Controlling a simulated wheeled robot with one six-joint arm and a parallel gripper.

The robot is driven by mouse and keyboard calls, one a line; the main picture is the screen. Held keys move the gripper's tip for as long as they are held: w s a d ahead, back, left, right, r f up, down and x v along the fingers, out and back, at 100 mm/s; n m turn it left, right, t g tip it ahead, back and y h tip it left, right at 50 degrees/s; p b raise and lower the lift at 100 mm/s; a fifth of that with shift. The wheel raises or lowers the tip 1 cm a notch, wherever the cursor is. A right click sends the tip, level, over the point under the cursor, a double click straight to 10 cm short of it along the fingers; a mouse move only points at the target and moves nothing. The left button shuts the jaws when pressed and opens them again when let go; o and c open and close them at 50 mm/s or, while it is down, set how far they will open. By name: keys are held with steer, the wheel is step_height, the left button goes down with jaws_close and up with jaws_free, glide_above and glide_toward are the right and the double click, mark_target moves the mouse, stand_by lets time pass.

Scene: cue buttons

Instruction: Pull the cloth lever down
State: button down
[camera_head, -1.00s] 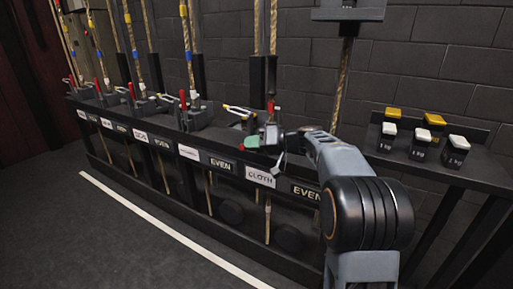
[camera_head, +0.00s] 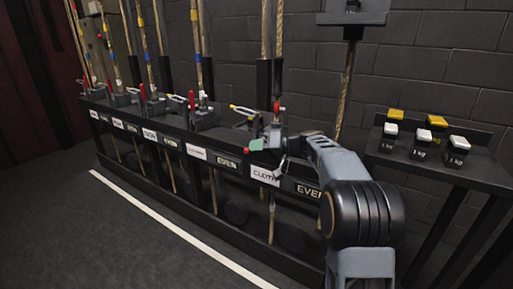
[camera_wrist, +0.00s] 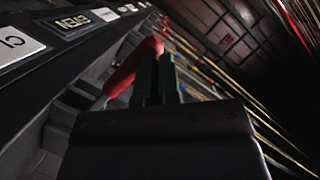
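The cloth lever stands at the rail above the white CLOTH label (camera_head: 264,175). Its red tip (camera_head: 277,107) shows in the head view, just above my gripper (camera_head: 258,144), whose arm hides its lower part. In the wrist view, a red lever handle (camera_wrist: 128,70) slants up from lower left to just behind and left of my gripper's fingers (camera_wrist: 157,80). The fingers are dark green and close together, with only a thin dark line between them. I see nothing held between them; whether they touch the red handle is unclear.
A row of similar rope locks with red levers (camera_head: 192,100) runs along the black rail to the left. A shelf (camera_head: 470,177) with several small weights stands on the right. Ropes rise behind the rail.

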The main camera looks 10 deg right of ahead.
steer(key=s+d+r+p, duration=0.4)
steer(key=s+d+r, duration=0.2)
steer(key=d, duration=0.3)
steer(key=shift+s+r, duration=0.3)
steer(key=shift+s, duration=0.25)
